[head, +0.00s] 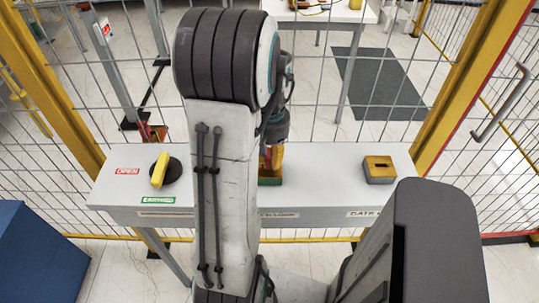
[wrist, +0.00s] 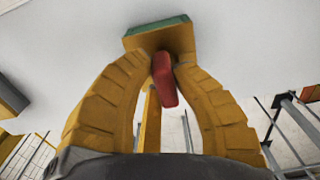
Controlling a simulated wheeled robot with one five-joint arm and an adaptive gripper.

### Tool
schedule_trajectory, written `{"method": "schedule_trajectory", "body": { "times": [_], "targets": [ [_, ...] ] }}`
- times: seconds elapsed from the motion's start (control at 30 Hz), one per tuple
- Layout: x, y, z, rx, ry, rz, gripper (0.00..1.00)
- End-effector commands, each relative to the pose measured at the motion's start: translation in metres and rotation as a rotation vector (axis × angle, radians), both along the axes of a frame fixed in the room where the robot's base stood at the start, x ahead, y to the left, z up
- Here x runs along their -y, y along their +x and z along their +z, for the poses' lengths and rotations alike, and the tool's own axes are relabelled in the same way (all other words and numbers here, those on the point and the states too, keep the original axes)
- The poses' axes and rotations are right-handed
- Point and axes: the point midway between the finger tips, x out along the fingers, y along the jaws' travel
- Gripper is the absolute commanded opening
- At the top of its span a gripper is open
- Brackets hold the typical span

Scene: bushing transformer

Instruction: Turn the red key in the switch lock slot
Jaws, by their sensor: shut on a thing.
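The red key (wrist: 164,80) is between the two yellow fingers of my gripper (wrist: 162,68) in the wrist view. The fingertips are closed on it. The switch lock (wrist: 158,36), a yellow block on a green base, is right behind the key, and the key's far end meets it. The slot itself is hidden by the fingertips and key. In the head view the green base of the switch lock (head: 270,182) shows on the table beside my arm, with my gripper (head: 270,160) over it. My arm hides much of this area, and the key cannot be made out there.
The grey table (head: 325,170) also bears a black round switch with a yellow handle (head: 160,169) at left and a yellow box with a slot (head: 379,169) at right. A wire fence with yellow posts stands behind. A blue box (head: 35,255) is at lower left.

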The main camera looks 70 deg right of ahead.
Motion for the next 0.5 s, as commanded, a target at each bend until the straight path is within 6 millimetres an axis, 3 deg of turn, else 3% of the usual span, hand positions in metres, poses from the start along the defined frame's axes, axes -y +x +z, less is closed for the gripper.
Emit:
{"method": "schedule_trajectory", "body": {
  "times": [0.5],
  "targets": [
    [0.0009,0.0015,-0.0011,0.0,0.004,0.472,0.0]
  ]
}}
